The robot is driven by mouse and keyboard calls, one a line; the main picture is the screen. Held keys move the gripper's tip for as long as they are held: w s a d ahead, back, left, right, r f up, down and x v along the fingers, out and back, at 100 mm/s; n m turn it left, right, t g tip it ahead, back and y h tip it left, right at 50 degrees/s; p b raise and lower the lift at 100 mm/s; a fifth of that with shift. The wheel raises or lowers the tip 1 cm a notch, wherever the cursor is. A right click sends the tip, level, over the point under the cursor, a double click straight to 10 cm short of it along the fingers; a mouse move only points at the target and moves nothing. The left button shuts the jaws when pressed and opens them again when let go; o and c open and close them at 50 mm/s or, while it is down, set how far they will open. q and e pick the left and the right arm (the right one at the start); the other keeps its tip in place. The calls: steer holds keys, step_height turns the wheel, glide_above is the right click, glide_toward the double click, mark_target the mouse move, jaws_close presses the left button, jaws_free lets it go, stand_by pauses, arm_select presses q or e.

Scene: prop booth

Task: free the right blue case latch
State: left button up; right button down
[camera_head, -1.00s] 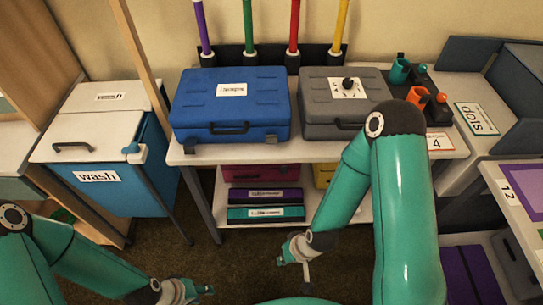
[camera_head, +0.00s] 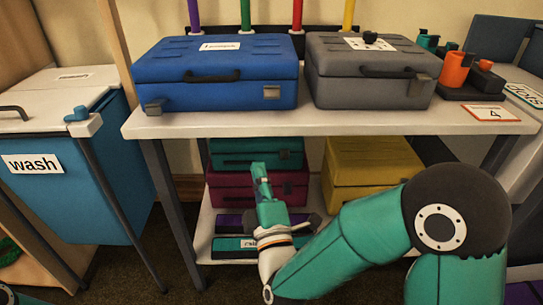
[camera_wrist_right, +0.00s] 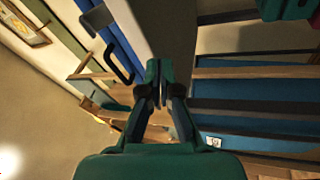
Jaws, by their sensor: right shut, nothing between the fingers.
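The blue case (camera_head: 215,72) lies closed on the white table, its front facing me. Its right latch (camera_head: 271,92) is a small grey plate near the front right corner; I cannot tell if it is fastened. The left latch (camera_head: 153,107) sits lower near the left corner, and a dark handle (camera_head: 212,76) is between them. My right gripper (camera_head: 260,172) is shut and empty, pointing up below the table edge, under the right latch and apart from it. In the right wrist view the shut fingers (camera_wrist_right: 158,68) are beside the table edge, with part of the blue case (camera_wrist_right: 120,40) beyond.
A grey case (camera_head: 365,80) stands close right of the blue one. The white table (camera_head: 330,122) has its front edge above my gripper. The shelf below holds a yellow case (camera_head: 375,165) and a magenta case (camera_head: 228,190). A blue wash bin (camera_head: 70,185) stands left.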

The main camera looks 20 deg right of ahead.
arm_select(q)
step_height(320, 180, down, 9)
steer(key=b, duration=0.5)
steer(key=shift+r+b, duration=0.2)
steer(key=shift+b, duration=0.2)
arm_select(e)
steer(key=s+d+r+t+h, duration=0.1)
steer(key=s+r+t+h, duration=0.1)
steer(key=s+h, duration=0.3)
steer(key=shift+s+r+t, duration=0.15)
steer(key=shift+s+t, duration=0.2)
steer(key=shift+t, duration=0.25)
arm_select(q)
steer(key=shift+r, duration=0.1)
arm_select(e)
steer(key=shift+d, duration=0.1)
steer(key=p, duration=0.7)
glide_toward(272, 97)
steer(key=x, duration=0.5)
steer(key=shift+w+d, duration=0.1)
steer(key=shift+w, duration=0.35)
arm_select(q)
step_height(272, 97, up, 6)
steer(key=shift+r+b, duration=0.15)
steer(key=shift+b, duration=0.15)
arm_select(e)
steer(key=shift+w+d+r, duration=0.15)
steer(key=shift+w+r, duration=0.25)
steer(key=shift+w, duration=0.15)
